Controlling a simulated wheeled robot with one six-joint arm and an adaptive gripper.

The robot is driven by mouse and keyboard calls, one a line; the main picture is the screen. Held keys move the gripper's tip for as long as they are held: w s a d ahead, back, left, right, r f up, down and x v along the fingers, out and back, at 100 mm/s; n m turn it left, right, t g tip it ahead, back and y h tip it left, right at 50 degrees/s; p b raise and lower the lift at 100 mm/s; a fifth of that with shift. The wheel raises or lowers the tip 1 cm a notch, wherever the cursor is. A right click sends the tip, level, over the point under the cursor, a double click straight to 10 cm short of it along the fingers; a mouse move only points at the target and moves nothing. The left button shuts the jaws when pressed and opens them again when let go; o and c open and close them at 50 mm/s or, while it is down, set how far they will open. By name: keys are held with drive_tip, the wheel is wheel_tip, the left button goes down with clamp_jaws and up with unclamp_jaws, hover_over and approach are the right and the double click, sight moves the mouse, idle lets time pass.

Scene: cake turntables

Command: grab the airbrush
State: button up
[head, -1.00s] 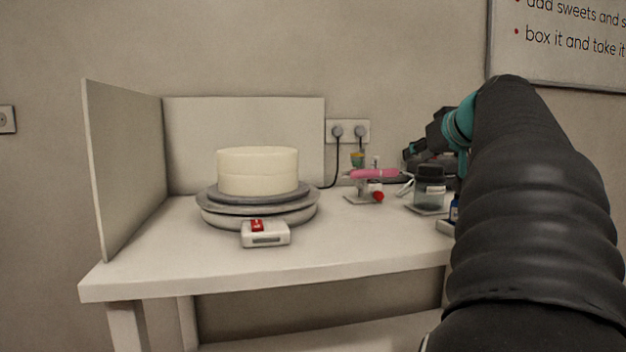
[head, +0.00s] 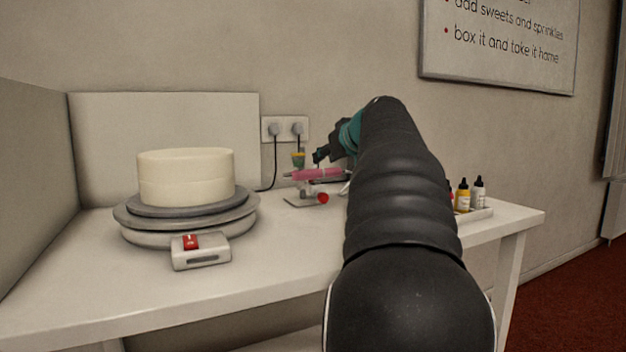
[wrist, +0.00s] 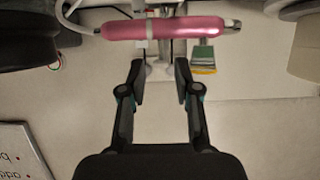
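The pink airbrush (head: 318,174) lies level on a small stand (head: 300,201) with a red knob, near the back wall right of the cake. In the wrist view the airbrush (wrist: 165,28) spans across just beyond the fingertips, with a hose at its left end. My gripper (wrist: 160,70) is open and empty, its two fingers apart and pointing at the airbrush's middle. In the head view my gripper (head: 319,157) shows dark fingers just above the airbrush's right part. The wrist view shows no airbrush between the fingers.
A white cake (head: 186,177) stands on a grey turntable (head: 135,231), with a white control box (head: 201,252) in front. Bottles (head: 463,196) stand in a tray at the right. A dark round object (wrist: 30,35) is beside the hose.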

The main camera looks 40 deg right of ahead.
sight(313, 172)
drive_tip(key=shift+x, duration=2.8)
clamp_jaws()
